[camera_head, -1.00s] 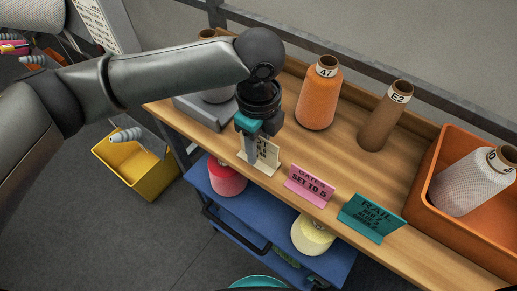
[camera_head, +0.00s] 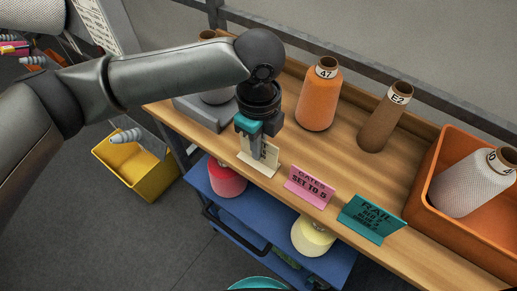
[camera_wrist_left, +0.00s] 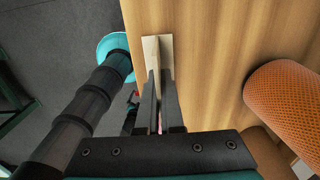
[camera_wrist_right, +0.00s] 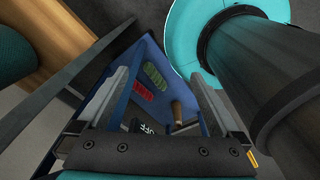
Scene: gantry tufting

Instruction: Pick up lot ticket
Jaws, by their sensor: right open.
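The lot ticket (camera_head: 245,155) is a cream folded card standing near the front edge of the wooden bench top, partly hidden by my left gripper. My left gripper (camera_head: 259,154) points down at it. In the left wrist view, the fingers (camera_wrist_left: 161,85) are close together with the upright part of the ticket (camera_wrist_left: 151,50) between them. The ticket's base is at the bench surface; I see no clear lift. My right gripper (camera_wrist_right: 165,85) is open and empty, away from the ticket above the lower blue shelf.
A pink card (camera_head: 310,187) and a teal card (camera_head: 371,218) stand to the right along the edge. Behind are an orange cone (camera_head: 319,98), a brown cone (camera_head: 384,120) and a grey block (camera_head: 205,112). An orange bin (camera_head: 440,160) holds a white cone (camera_head: 470,185).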

